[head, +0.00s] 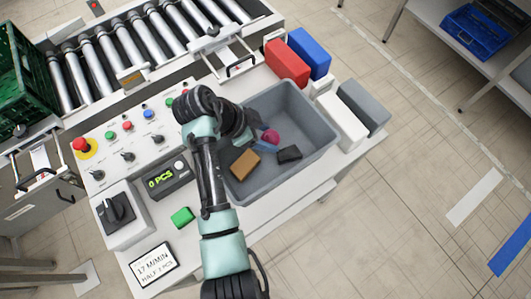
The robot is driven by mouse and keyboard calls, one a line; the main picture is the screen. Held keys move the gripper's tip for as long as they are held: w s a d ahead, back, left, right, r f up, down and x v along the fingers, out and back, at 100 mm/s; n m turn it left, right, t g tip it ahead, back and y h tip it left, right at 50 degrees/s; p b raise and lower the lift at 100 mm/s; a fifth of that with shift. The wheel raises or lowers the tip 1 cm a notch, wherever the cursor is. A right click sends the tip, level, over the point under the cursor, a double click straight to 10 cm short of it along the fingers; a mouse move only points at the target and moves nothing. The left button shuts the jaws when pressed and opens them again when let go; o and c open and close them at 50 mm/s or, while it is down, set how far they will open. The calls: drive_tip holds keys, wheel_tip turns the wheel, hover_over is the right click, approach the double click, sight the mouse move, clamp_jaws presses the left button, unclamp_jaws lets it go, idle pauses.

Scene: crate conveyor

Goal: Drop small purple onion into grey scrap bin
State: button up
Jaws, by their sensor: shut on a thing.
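The small purple onion (271,136) shows as a round pink-purple shape at the end of my gripper (265,138), over the inside of the grey scrap bin (291,104). My gripper is shut on the onion. My arm hides part of the gripper and the bin's left side. The exact height of the onion above the bin floor is hard to tell from this one view.
In the bin lie a brown block (245,165) and a dark lump (289,153). Red (287,64), blue (309,53), white (341,122) and grey (363,106) blocks stand beside it. A button panel (131,142), counter display (165,181) and green block (182,216) are left.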

drive_tip(key=o, duration=1.5)
drive_tip(key=shift+c, duration=0.2)
drive_tip(key=p+v, duration=0.1)
drive_tip(key=v, duration=1.2)
